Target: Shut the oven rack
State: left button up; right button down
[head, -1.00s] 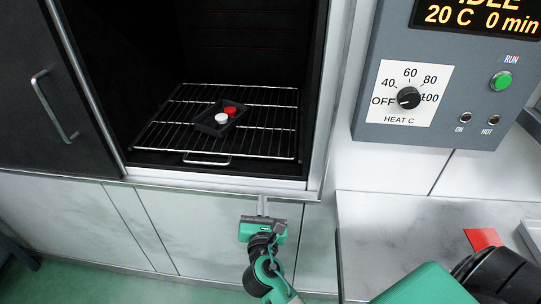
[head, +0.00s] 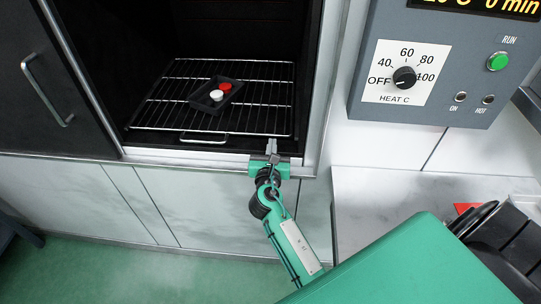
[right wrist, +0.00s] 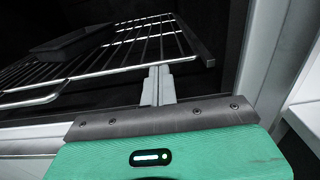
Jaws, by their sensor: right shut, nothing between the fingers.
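The oven rack (head: 165,105) is a wire shelf inside the dark oven chamber, its front handle (head: 204,138) close behind the front sill. A small black tray with one red and one white round piece (head: 216,96) rests on it. My right gripper (head: 271,148) is shut and empty at the sill, to the right of the handle, near the rack's front right corner. In the right wrist view the closed fingers (right wrist: 158,82) point at the rack's front bar (right wrist: 120,68); whether they touch it I cannot tell. My left gripper is not in view.
A dark door panel with a bar handle (head: 48,90) stands at the left of the chamber. A control panel (head: 432,60) with a heat knob is at the right, above a pale counter (head: 360,200). The chamber's right frame (head: 318,110) is close to my right gripper.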

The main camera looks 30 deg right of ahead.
aim_at(274, 132)
jog(key=shift+w+d, duration=0.35)
jog(key=shift+w, duration=0.2)
jog(key=p+x, duration=0.1)
jog(key=x, duration=0.3)
jog(key=shift+w+r+p, duration=0.1)
jog(key=shift+p, duration=0.2)
jog(key=shift+w+d, duration=0.3)
jog(key=shift+s+r, duration=0.1)
jog(key=shift+r, duration=0.1)
